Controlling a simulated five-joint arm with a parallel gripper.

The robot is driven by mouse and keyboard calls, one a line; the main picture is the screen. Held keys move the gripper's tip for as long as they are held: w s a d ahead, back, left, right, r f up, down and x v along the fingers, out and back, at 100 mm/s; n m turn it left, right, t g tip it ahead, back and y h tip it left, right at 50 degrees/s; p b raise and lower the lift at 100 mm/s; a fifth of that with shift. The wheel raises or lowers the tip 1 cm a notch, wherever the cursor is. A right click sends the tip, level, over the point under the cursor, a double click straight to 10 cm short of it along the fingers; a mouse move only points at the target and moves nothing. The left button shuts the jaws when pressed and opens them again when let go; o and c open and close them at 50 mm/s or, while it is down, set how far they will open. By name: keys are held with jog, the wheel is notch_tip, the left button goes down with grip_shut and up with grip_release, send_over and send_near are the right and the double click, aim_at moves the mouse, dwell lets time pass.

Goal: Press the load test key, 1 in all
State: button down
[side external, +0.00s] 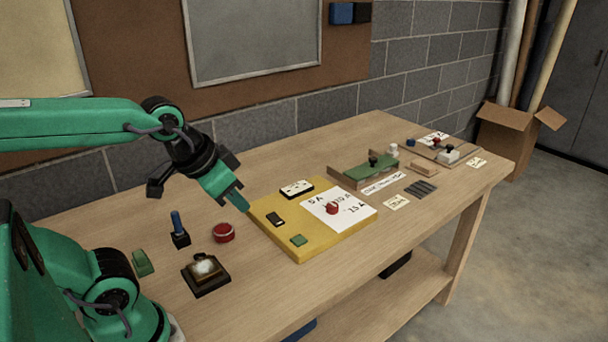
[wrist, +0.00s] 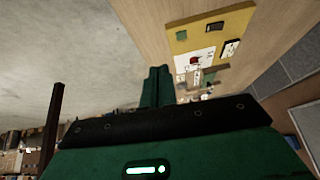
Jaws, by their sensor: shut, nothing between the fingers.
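A yellow board (side external: 312,247) lies on the workbench, with a green square key (side external: 298,240) near its front edge and a black rocker switch (side external: 275,219) behind it. No label shows which of these is the load test key. A red knob (side external: 332,208) sits on a white card marked 5 A, 10 A and 15 A. The green key (wrist: 181,35) and black switch (wrist: 214,27) also show in the wrist view. My gripper (side external: 243,207) is shut and empty, pointing down by the board's left edge in the side view; its exact height is unclear.
A red round button (side external: 223,232), a blue-handled piece (side external: 179,232) and a dark-based lamp (side external: 205,273) stand left of the board. A white-faced meter (side external: 297,188) sits at the board's back. A green block in a wooden holder (side external: 365,170) stands beyond, right.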

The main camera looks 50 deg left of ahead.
jog(key=w+a+f+m+t, duration=0.25)
jog(key=w+f, duration=0.25)
jog(key=w, duration=0.5)
jog(key=m+y, duration=0.1)
jog(key=m, duration=0.4)
send_over(295, 242)
jog(key=shift+n+t, duration=0.25)
jog(key=shift+t, duration=0.1)
jog(key=shift+f, duration=2.85)
jog(key=shift+f, duration=0.2)
jog(key=shift+f, duration=4.2)
jog(key=shift+f, duration=0.2)
jog(key=shift+f, duration=0.25)
